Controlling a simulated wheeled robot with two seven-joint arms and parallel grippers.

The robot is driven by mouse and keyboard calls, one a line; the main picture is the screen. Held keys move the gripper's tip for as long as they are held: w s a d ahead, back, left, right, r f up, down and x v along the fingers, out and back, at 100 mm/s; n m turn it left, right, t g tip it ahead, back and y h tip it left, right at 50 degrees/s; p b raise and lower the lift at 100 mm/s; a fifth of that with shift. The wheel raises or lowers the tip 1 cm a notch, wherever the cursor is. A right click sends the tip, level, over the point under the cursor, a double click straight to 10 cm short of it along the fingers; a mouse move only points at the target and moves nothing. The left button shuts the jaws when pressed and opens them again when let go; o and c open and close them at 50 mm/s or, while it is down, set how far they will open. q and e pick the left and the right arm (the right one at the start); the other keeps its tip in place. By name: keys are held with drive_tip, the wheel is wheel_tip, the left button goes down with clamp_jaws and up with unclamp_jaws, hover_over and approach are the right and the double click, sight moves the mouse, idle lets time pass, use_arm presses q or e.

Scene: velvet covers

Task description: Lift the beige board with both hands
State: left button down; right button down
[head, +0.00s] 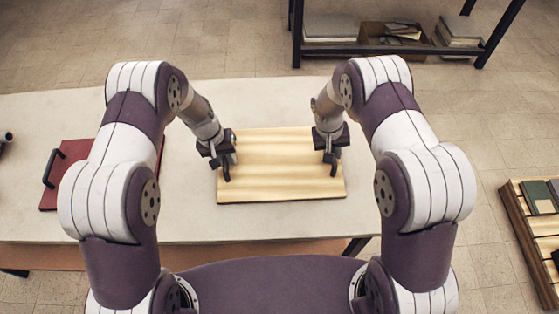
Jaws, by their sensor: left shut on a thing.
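The beige board (280,165), with pale wood-like bands, is at the right part of the table. My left gripper (225,168) is shut at the board's left end, on the board or a dark handle there. My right gripper (332,164) is at the board's right end, by a dark curved part; whether its jaws are closed is too small to tell. The board looks level, and I cannot tell whether it touches the table. The grippers hide parts of both its ends.
The pale table (40,115) is clear behind and in front of the board. A dark red board (72,155) with a black handle lies to the left, partly behind my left arm. A shelf rack (400,48) stands beyond the table. A wooden crate (530,225) is at the right.

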use_arm(q)
drive_tip(key=shift+r, duration=0.15)
use_arm(e)
drive_tip(key=shift+r, duration=0.2)
